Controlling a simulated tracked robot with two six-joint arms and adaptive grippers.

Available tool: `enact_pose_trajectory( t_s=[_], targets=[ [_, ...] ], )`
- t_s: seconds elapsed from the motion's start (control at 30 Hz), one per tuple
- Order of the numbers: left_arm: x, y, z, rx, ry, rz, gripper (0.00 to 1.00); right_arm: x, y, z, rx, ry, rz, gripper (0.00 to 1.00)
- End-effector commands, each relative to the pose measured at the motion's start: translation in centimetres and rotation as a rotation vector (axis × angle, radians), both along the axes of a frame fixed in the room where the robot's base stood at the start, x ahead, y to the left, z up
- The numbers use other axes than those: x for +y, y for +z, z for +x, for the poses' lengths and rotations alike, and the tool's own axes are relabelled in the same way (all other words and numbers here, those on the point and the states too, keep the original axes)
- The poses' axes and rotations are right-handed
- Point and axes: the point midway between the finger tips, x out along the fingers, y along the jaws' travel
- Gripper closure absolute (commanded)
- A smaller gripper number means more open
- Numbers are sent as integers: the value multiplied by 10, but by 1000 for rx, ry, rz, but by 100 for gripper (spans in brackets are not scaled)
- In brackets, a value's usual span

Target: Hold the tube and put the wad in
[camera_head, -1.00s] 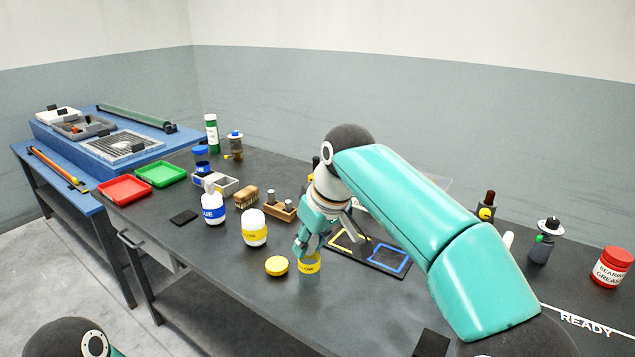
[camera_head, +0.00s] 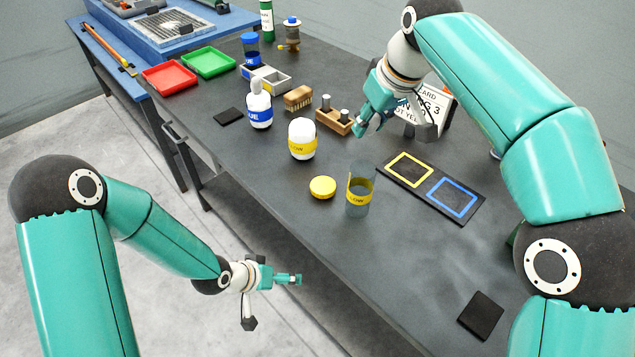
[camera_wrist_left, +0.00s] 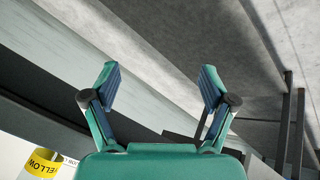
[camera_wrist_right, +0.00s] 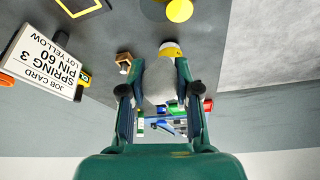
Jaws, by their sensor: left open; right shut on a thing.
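The clear tube (camera_head: 357,203) with a yellow label stands upright on the dark bench. My right gripper (camera_head: 368,124) is above the bench, up and to the right of the tube and apart from it. In the right wrist view a pale grey rounded thing (camera_wrist_right: 159,82), which looks like the wad, is between its fingers (camera_wrist_right: 160,95); the head view does not show it clearly. My left gripper (camera_head: 290,279) is open and empty, off the bench's front edge, left of and below the tube. Its spread fingers (camera_wrist_left: 160,85) show in the left wrist view.
A yellow lid (camera_head: 322,187) and a white yellow-banded container (camera_head: 302,146) are left of the tube. A black mat (camera_head: 463,217) with yellow and blue squares lies right of it. A job card (camera_wrist_right: 45,57) stands behind. The front right of the bench is mostly clear.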

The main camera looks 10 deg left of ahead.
Motion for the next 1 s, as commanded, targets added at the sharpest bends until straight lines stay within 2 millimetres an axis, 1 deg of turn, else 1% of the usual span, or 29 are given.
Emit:
enact_pose_trajectory(
  t_s=[0.03,0.07,0.1,0.17,0.2,0.27,0.3,0.37,0.5,0.6,0.7,0.83,1.0],
  targets=[
    [10,25,21,-82,-5,7,15,0,0,0,0,0,0,80],
    [15,38,30,-125,-12,11,15,0,0,0,0,1,0,80],
    [22,57,42,-181,-21,17,15,1,0,0,-1,1,0,80],
    [31,84,57,-260,-37,30,15,1,0,0,-1,2,1,80],
    [38,102,65,-311,-49,42,15,2,0,0,-1,3,0,80],
    [44,130,77,-389,-77,58,15,2,0,0,-1,4,0,80],
    [41,145,84,-441,-116,65,15,2,0,0,-1,4,0,80],
    [28,161,92,-511,-194,61,15,3,0,0,-1,4,1,80],
    [-10,193,103,-661,-395,42,15,3,0,0,-1,5,1,80],
    [-33,211,103,-740,-525,28,15,3,0,0,-1,6,0,80],
    [-50,222,99,-792,-627,17,15,4,0,0,-1,6,0,80],
    [-62,229,96,-824,-700,8,15,4,0,0,-1,6,0,80],
    [-73,227,99,-833,-726,3,15,4,0,0,-1,7,0,80]
  ],
)
